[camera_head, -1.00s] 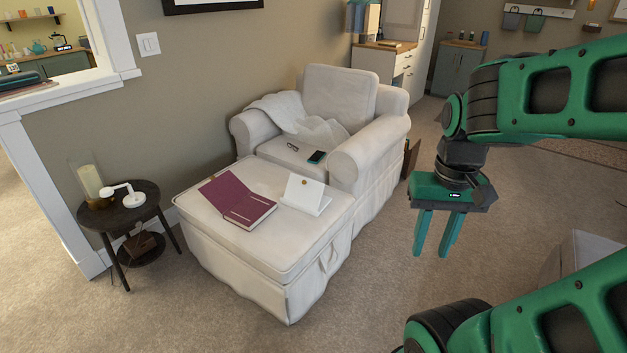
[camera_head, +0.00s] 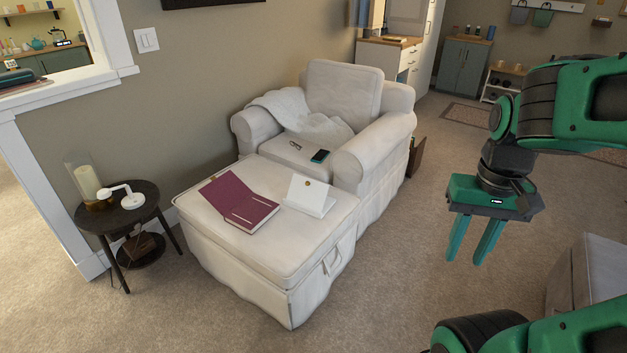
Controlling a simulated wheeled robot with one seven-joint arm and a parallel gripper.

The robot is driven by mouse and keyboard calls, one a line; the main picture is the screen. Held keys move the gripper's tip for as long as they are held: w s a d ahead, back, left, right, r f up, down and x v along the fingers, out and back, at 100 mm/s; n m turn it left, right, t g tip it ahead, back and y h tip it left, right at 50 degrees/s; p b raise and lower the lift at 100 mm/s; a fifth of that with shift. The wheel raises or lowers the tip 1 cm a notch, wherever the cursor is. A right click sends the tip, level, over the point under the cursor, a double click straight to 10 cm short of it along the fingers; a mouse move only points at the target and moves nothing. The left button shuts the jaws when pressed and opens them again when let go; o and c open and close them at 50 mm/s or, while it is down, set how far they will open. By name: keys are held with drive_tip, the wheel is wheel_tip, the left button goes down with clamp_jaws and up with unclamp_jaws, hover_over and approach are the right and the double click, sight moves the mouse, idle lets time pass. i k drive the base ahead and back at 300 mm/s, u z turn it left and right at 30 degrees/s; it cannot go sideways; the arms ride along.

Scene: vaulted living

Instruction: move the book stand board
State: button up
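A white board-like stand (camera_head: 311,196) with a small gold-coloured dot stands on the ottoman (camera_head: 300,262), near its right back edge. I take it to be the book stand board. One panel leans up and a flat part lies in front of it. My gripper (camera_head: 468,260) hangs in the air well to the right of the ottoman, fingers pointing down. Its two green fingers are apart with nothing between them.
A white armchair (camera_head: 345,90) with a throw, glasses (camera_head: 295,145) and a phone (camera_head: 320,156) stands behind the ottoman. A dark round side table (camera_head: 130,215) with a lamp is at left. Grey furniture (camera_head: 590,280) is at lower right. Carpet between is clear.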

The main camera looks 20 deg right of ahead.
sight(311, 193)
drive_tip(key=u, duration=0.05)
drive_tip(key=i, duration=1.6)
